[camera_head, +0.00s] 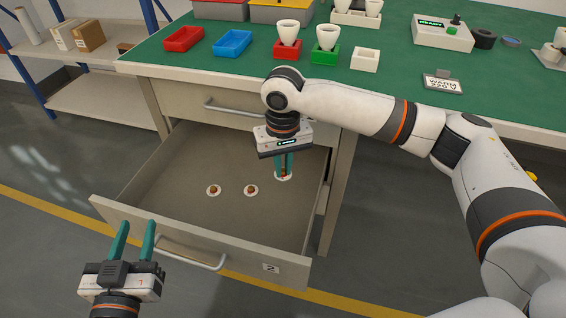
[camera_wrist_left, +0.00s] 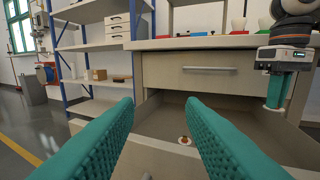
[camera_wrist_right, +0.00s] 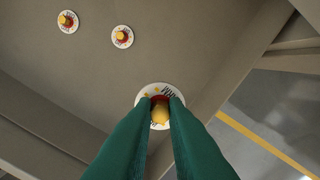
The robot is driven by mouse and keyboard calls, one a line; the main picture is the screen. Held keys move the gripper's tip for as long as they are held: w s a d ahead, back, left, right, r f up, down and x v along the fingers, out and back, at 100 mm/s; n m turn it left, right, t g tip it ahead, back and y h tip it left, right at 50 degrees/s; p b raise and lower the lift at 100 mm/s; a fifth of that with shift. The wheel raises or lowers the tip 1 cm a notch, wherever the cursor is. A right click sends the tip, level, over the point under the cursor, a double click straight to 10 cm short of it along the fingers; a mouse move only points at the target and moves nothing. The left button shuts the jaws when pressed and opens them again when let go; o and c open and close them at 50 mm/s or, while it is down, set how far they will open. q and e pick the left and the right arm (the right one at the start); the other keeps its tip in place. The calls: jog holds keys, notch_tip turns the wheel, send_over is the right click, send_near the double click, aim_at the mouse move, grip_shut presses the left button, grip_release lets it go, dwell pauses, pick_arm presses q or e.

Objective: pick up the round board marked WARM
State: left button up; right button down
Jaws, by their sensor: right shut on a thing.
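Three small round white boards with reddish-yellow knobs are in the open drawer: one at the left (camera_head: 213,190), one in the middle (camera_head: 251,190) and one at the right (camera_head: 283,177). My right gripper (camera_head: 284,165) points down into the drawer and is shut on the knob of the right board, which also shows in the right wrist view (camera_wrist_right: 146,91). The lettering on the boards is too small or covered to read. My left gripper (camera_head: 134,238) is open and empty in front of the drawer; its fingers also show in the left wrist view (camera_wrist_left: 160,120).
The open drawer (camera_head: 190,237) has walls on all sides and a front handle. Shelves stand at the left.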

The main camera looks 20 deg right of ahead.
pick_arm(q)
jog(key=shift+s+a+f+g+y+p, duration=0.2)
jog(key=shift+s+f+g+p, duration=0.1)
jog(key=shift+f+g, duration=0.5)
jog(key=shift+s+a+f+g+y+p, duration=0.2)
jog(key=shift+f+g, duration=0.35)
jog(key=shift+f, duration=0.45)
jog(key=shift+s+a+f+g+y+p, duration=0.1)
jog(key=shift+s+a+f+g+p, duration=0.2)
jog(key=shift+f+g, duration=0.5)
jog(key=shift+f, duration=0.1)
